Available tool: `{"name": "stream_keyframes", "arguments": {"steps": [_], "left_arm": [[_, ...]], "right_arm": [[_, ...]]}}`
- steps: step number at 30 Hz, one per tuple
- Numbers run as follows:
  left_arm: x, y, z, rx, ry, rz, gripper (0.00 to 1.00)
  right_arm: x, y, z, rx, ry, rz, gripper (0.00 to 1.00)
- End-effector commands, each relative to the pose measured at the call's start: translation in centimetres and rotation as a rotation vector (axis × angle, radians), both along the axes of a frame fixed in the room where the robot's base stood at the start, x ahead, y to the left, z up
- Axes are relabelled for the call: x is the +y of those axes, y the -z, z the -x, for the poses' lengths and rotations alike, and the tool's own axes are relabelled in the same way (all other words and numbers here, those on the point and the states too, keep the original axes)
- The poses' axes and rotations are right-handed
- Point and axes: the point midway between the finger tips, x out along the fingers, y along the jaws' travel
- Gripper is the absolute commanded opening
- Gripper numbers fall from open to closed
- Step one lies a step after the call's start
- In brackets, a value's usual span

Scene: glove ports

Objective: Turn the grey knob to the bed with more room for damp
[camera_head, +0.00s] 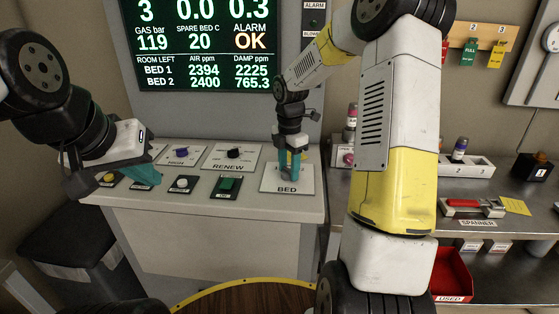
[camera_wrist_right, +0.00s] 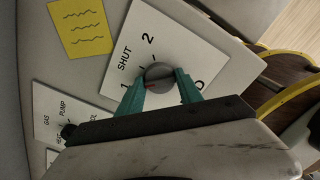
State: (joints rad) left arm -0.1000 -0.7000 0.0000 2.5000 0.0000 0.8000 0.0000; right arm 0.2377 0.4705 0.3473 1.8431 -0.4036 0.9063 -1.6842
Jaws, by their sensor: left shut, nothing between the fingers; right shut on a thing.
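The wall screen (camera_head: 200,45) in the head view lists ROOM LEFT: BED 1 air 2394 and damp 2225, BED 2 air 2400 and damp 765.3. The BED plate (camera_head: 300,189) is at the console's right. My right gripper (camera_head: 289,172) points down over it. In the right wrist view, my right gripper (camera_wrist_right: 160,88) is shut on the grey knob (camera_wrist_right: 158,73), one teal finger each side. A small red mark shows on the knob's lower left, on the side of the "1". The plate (camera_wrist_right: 190,45) also reads SHUT and 2. My left gripper (camera_head: 150,177) is shut and empty above the console's left.
The RENEW knob (camera_head: 233,153), a green switch (camera_head: 227,186) and a white button (camera_head: 182,184) lie left of the BED plate. A shelf with a red tray (camera_head: 452,275) stands right.

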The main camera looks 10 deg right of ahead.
Motion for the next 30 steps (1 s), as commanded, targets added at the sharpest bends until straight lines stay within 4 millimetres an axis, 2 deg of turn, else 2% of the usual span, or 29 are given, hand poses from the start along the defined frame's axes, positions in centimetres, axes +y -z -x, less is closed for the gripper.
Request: {"name": "stream_keyframes", "arguments": {"steps": [7,21,22,25,30], "left_arm": [[0.0,0.0,0.0,0.0,0.0,0.0,0.0],[0.0,0.0,0.0,0.0,0.0,0.0,0.0],[0.0,0.0,0.0,0.0,0.0,0.0,0.0],[0.0,0.0,0.0,0.0,0.0,0.0,0.0],[0.0,0.0,0.0,0.0,0.0,0.0,0.0]], "right_arm": [[-0.05,-0.06,-0.09,-0.003,-0.062,0.001,0.02],[-0.03,-0.07,-0.09,-0.003,-0.074,0.001,0.02],[-0.03,-0.07,-0.09,-0.003,-0.074,0.001,0.46],[-0.03,-0.06,-0.08,-0.003,-0.073,0.001,0.64],[-0.01,-0.03,-0.04,-0.001,-0.073,0.0,0.64]]}}
